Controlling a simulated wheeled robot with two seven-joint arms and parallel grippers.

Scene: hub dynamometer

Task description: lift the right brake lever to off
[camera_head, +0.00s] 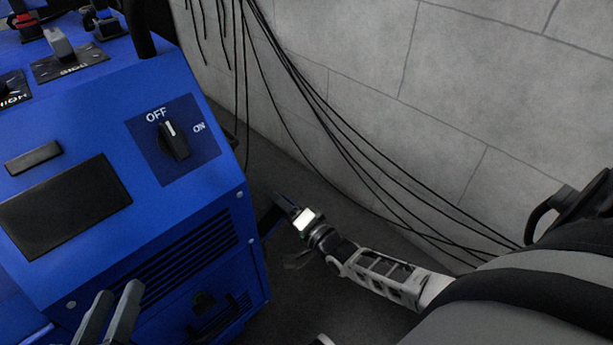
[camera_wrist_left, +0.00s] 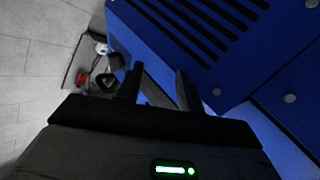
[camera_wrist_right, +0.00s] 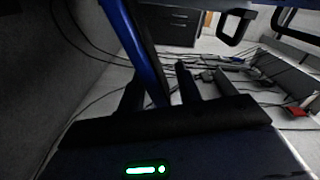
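No part is plainly marked as the right brake lever, and I cannot tell which it is. A blue console (camera_head: 75,150) fills the left of the head view, with a black OFF/ON knob (camera_head: 174,141) on its panel. A grey-handled lever (camera_head: 60,43) stands on a labelled black plate near its top. My left gripper (camera_head: 118,292) is at the lower left, in front of the console; its fingers are apart and empty in the left wrist view (camera_wrist_left: 157,85). My right gripper (camera_head: 277,212) is low beside the console's right side; its fingers are apart in the right wrist view (camera_wrist_right: 162,85), with a blue bar (camera_wrist_right: 145,50) seen between them.
A grey block wall (camera_head: 430,90) with hanging black cables (camera_head: 345,135) stands behind the console. Dark floor (camera_head: 310,300) is open to the console's right. A black handle (camera_wrist_right: 236,25) and a red object (camera_wrist_right: 295,112) show in the right wrist view.

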